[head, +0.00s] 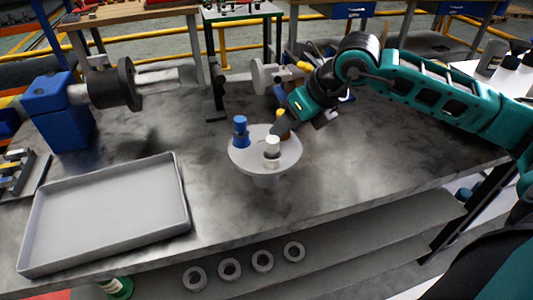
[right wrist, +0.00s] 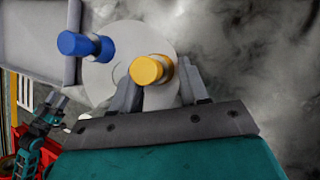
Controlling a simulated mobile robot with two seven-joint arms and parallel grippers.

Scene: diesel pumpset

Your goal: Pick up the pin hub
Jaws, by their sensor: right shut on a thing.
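The pin hub (head: 240,157) is a round light-grey disc on a narrower stem, at the middle of the bench. It carries a blue-capped pin (head: 240,128), a white-capped pin (head: 272,147) and a yellow-capped pin. In the right wrist view the disc (right wrist: 97,85) shows with the blue pin (right wrist: 80,45) and yellow pin (right wrist: 148,70). My right gripper (head: 284,128) reaches in from the right and is shut on the hub at the yellow pin, with a finger on each side of it. My left gripper seems to show small in the right wrist view (right wrist: 52,108); its opening is unclear.
An empty grey tray (head: 105,215) lies at the left of the bench. A blue vise-like block (head: 62,115) with a dark flange (head: 125,83) stands behind it. Grey shafted parts (head: 263,78) stand behind the hub. Several rings (head: 230,268) lie on the lower shelf.

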